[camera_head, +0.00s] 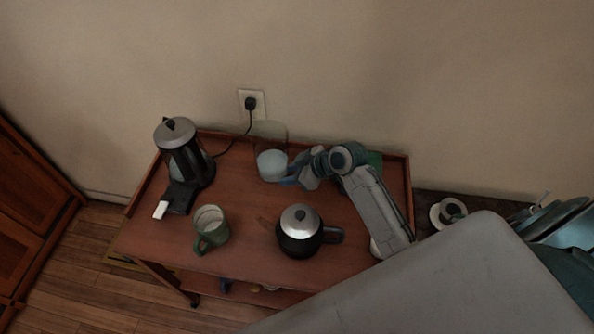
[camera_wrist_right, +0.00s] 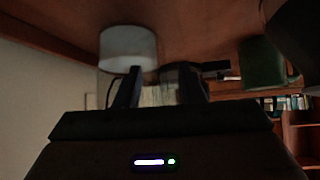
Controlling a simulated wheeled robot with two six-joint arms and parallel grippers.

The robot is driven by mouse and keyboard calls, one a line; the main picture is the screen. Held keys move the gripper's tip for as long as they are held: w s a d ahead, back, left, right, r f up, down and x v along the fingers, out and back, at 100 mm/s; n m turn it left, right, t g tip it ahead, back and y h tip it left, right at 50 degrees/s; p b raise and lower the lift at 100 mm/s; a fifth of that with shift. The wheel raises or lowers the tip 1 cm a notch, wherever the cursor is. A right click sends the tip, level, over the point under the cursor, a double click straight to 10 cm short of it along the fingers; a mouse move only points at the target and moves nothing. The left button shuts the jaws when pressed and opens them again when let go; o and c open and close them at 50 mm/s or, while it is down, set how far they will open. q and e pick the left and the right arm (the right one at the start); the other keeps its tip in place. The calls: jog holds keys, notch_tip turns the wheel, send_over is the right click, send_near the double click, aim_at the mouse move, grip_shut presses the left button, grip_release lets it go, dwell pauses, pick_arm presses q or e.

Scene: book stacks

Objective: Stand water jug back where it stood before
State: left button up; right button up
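The water jug (camera_head: 272,166) is clear glass with pale water in its lower part. It stands upright on the wooden cart near its back edge. The water jug also shows in the right wrist view (camera_wrist_right: 128,48), where the picture is upside down. My right gripper (camera_head: 290,181) is low at the jug's right side, pointing left. In the wrist view its two dark fingers (camera_wrist_right: 162,87) are apart, and one overlaps the jug. I cannot tell whether a finger touches it or whether any handle lies between them. My left gripper is not in view.
A black and steel coffee maker (camera_head: 187,160) stands at the cart's back left. A green mug (camera_head: 209,230) and a dark kettle (camera_head: 298,238) stand near the front edge. A cord runs to the wall socket (camera_head: 251,101). A green object (camera_head: 375,160) sits behind my right arm.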

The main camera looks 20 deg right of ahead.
jog(key=b+v, duration=0.1)
jog(key=v, duration=1.1)
jog(key=shift+d, duration=0.1)
jog(key=shift+f, duration=0.1)
